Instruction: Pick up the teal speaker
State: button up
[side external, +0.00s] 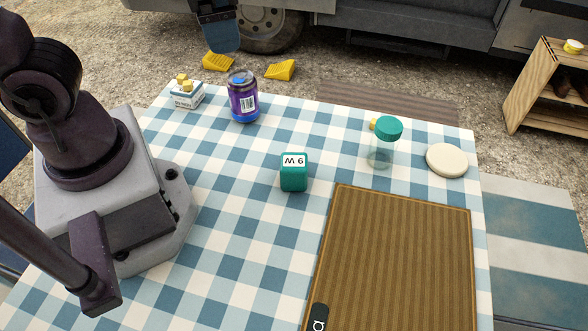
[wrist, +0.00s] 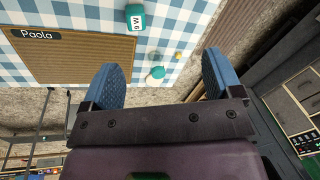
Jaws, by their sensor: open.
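The teal speaker (side external: 294,178) is a small rounded block with a white "9 W" label on top. It stands on the checked tablecloth near the middle of the table, just off the brown mat's corner. It also shows at the top of the wrist view (wrist: 135,18). My gripper (side external: 222,38) shows only partly at the top edge of the side view, high and well away from the speaker. In the wrist view its two blue fingers (wrist: 163,72) are spread wide with nothing between them in their grip.
A clear jar with a teal lid (side external: 388,129) and a pale round disc (side external: 447,160) stand right of the speaker. A purple jar (side external: 243,98) and a small box with yellow pieces (side external: 187,96) stand at back left. The brown mat (side external: 400,260) lies front right.

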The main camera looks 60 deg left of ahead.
jog(key=w+d+f+m+g+y, duration=0.3)
jog(key=d+f+m+y, duration=0.1)
jog(key=f+m, duration=0.15)
jog(key=m+t+y, duration=1)
jog(key=m+t, duration=0.1)
jog(key=m, duration=0.4)
send_near(294, 173)
jog(key=shift+s+d+r, duration=0.1)
jog(key=shift+w+a, duration=0.2)
jog(key=shift+a, duration=0.15)
jog(key=x, duration=0.6)
jog(key=shift+w+a, duration=0.1)
jog(key=shift+a, duration=0.1)
jog(key=x, duration=0.5)
jog(key=shift+w+a, duration=0.2)
jog(key=shift+a, duration=0.05)
jog(key=c, duration=1.1)
